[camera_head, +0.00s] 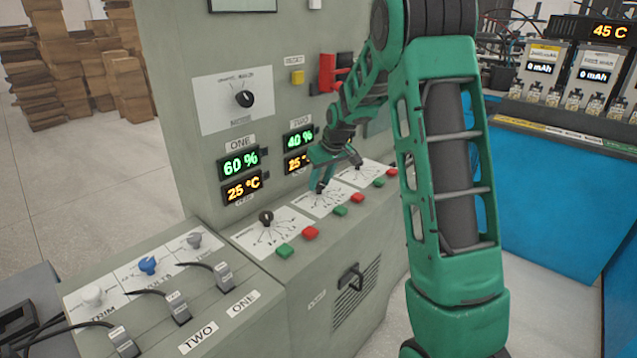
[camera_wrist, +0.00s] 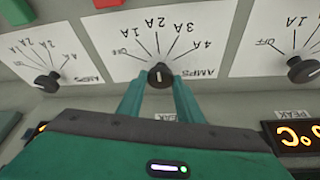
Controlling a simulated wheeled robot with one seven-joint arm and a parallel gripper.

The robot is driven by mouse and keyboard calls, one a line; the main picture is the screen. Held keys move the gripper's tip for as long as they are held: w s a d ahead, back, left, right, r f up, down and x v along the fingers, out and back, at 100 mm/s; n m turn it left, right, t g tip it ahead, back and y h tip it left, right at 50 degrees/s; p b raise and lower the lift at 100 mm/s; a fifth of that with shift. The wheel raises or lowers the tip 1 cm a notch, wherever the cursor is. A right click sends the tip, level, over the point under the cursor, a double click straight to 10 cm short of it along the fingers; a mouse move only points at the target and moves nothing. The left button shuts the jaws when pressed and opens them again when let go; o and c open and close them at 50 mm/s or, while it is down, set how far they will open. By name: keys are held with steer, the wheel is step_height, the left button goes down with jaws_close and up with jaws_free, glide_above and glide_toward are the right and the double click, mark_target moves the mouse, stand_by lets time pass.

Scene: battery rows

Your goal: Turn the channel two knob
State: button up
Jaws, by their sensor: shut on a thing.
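The channel two knob (camera_wrist: 160,75) is a small black knob on a white AMPS dial plate (camera_wrist: 112,40) with an OFF mark and several amp marks. Its white mark stands roughly upright in the wrist view, along the middle of the scale. My gripper (camera_wrist: 160,88) is shut on this knob, one green finger at each side. In the head view my gripper (camera_head: 322,186) reaches down to the middle dial plate (camera_head: 318,204) below the TWO displays, which read 40 % (camera_head: 299,139) and 25. The gripper partly hides this knob there.
The channel one knob (camera_head: 266,217) stands on the plate to the left. Green buttons (camera_head: 285,250) and red buttons (camera_head: 311,233) line the ledge's front. Blue and white knobs and cabled plugs sit on the lower panel. A red switch (camera_head: 327,72) stands on the upright panel.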

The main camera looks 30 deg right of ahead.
steer(key=shift+d, duration=0.1)
steer(key=n, duration=0.2)
steer(key=n+y, duration=0.1)
steer(key=n, duration=0.1)
steer(key=n+y, duration=0.1)
steer(key=n, duration=0.1)
steer(key=shift+w+d+n+g, duration=0.1)
steer(key=shift+d+n+g, duration=0.2)
steer(key=shift+g, duration=0.1)
steer(key=n, duration=0.2)
steer(key=n+g+y, duration=0.1)
steer(key=n, duration=0.2)
steer(key=shift+w+g+y, duration=0.15)
steer(key=shift+g+y, duration=0.15)
steer(key=shift+d+r+n, duration=0.1)
steer(key=shift+n, duration=0.2)
steer(key=o, duration=1)
steer(key=v, duration=1)
steer(key=shift+d+r, duration=0.1)
steer(key=shift+r, duration=0.2)
